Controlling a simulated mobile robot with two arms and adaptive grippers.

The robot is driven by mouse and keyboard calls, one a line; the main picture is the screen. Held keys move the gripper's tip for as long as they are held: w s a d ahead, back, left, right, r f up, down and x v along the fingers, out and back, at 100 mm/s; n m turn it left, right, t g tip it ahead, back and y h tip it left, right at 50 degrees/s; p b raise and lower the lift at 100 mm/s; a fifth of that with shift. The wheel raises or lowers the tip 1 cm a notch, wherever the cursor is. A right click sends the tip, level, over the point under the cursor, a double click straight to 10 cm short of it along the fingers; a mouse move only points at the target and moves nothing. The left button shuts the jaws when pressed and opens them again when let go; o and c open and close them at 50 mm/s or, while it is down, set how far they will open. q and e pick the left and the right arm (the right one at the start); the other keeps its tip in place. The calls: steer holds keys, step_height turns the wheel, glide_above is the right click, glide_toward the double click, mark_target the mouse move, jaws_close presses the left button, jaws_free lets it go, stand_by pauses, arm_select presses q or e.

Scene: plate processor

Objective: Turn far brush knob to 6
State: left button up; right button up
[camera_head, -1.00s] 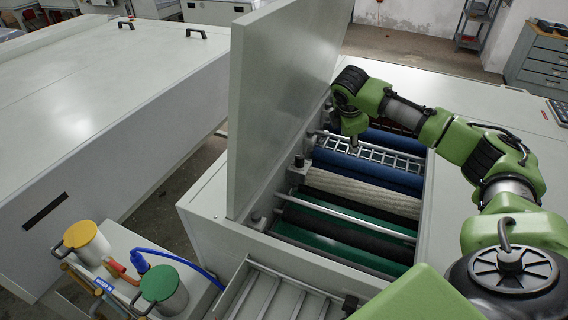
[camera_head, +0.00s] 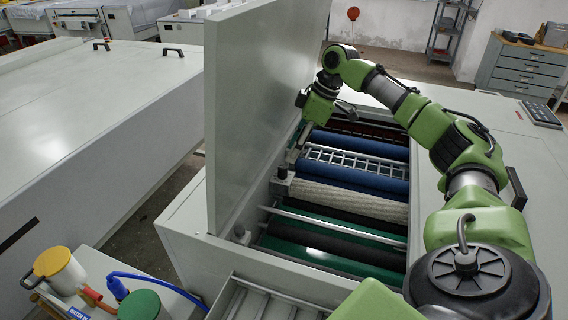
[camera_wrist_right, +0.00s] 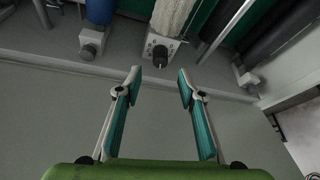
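A small black knob (camera_wrist_right: 160,54) on a grey block marked with a dial sits at the end of a cream brush roller (camera_wrist_right: 174,14). Its block shows in the head view (camera_head: 281,185) by the open lid. My right gripper (camera_wrist_right: 158,76) is open and empty, its two teal-padded fingers spread either side of the knob's line, with the knob just beyond the tips. In the head view my right gripper (camera_head: 294,153) is low beside the lid, tips near the block. I cannot read the knob's number. My left gripper is not in view.
The raised lid (camera_head: 260,90) stands close to the left of my right gripper. Blue rollers (camera_head: 360,180) and a metal lattice lie in the open machine. Other end blocks (camera_wrist_right: 92,42) flank the knob. Pots (camera_head: 60,268) stand at lower left.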

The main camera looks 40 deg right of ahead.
mark_target(284, 167)
steer(key=p+x, duration=0.1)
steer(key=x, duration=0.6)
steer(key=shift+s, duration=0.1)
jaws_close()
